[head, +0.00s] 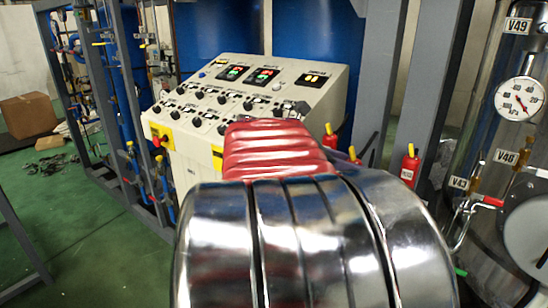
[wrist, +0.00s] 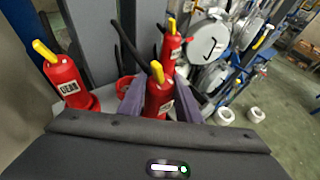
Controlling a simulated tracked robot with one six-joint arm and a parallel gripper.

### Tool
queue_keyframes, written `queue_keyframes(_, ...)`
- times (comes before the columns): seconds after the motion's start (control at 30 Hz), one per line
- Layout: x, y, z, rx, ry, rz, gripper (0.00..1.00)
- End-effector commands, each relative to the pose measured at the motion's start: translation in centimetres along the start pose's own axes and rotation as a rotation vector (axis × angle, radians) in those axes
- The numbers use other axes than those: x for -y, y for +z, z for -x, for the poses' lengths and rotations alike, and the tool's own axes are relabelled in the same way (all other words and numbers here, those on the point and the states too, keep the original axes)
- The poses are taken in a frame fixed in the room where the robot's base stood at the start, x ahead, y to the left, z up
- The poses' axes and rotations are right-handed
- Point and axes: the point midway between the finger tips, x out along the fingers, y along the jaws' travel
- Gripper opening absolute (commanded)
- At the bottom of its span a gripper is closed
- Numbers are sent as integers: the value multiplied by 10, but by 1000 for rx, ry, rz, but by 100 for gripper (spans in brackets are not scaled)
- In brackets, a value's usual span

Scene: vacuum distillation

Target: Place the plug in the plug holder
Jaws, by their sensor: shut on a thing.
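My gripper (wrist: 159,100) is shut on a red plug (wrist: 158,97) with a yellow tip and a partly visible label. The plug stands between my two purple-grey fingers in the wrist view, and its lower end is hidden by my wrist. A second red, yellow-tipped plug (wrist: 62,78) stands at the left, and a third (wrist: 170,46) stands just behind the held one. In the head view, my arm hides most of the gripper.
A sloped control panel (head: 250,90) with knobs stands behind my arm. Grey upright posts (head: 425,75) stand close by on the right, before a metal vessel with a gauge (head: 519,98). Two white cylinders (wrist: 222,116) (wrist: 256,114) lie right of my gripper. Green floor is open at the left.

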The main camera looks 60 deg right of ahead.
Motion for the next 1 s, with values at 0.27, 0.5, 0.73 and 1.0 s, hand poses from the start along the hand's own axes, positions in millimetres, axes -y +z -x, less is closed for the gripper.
queue_keyframes(0.27, 0, 0, 0, 1, 1, -2, 0)
queue_keyframes(0.5, 0, -2, -1, 0, 1, -1, 42)
queue_keyframes(0.73, 0, -1, -1, 0, 1, -1, 50)
queue_keyframes(1.0, -1, 1, 3, 0, 1, -2, 50)
